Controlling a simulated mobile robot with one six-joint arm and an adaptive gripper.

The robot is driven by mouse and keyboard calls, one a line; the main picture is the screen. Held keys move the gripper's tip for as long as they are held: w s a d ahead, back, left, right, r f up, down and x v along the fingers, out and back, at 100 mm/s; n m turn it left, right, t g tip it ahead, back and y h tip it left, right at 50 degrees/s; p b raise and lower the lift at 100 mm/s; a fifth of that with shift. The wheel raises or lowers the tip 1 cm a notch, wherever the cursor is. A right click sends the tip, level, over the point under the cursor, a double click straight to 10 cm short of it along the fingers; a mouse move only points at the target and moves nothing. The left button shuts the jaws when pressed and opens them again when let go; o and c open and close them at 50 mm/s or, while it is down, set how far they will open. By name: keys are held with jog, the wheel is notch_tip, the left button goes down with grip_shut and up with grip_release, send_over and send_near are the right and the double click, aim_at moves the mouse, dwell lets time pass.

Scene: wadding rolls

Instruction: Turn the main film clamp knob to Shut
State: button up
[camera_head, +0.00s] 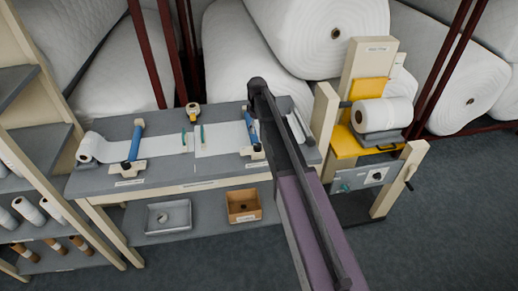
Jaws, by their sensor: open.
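The left film station has a blue bar (135,141) across a white strip, with a dark knob (126,165) on a pale block at its front end. The right station has another blue bar (251,128) and a dark knob (257,147) on a pale block, just left of my arm. The labels are too small to read, so I cannot tell which knob is the main film clamp's or how either is set. My arm, purple and dark, crosses the view from bottom right up to the bench's right part. I cannot make out my gripper's fingers.
The grey bench (105,188) carries a white roll (92,147) and a yellow tape dispenser (193,111). A metal tray (169,217) and a brown box (243,205) sit on its lower shelf. A yellow machine (345,143) stands right. Large wadding rolls (322,36) fill the back.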

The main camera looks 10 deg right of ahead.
aim_at(258, 145)
jog(key=shift+f+b, duration=5.05)
jog(key=shift+f, duration=0.3)
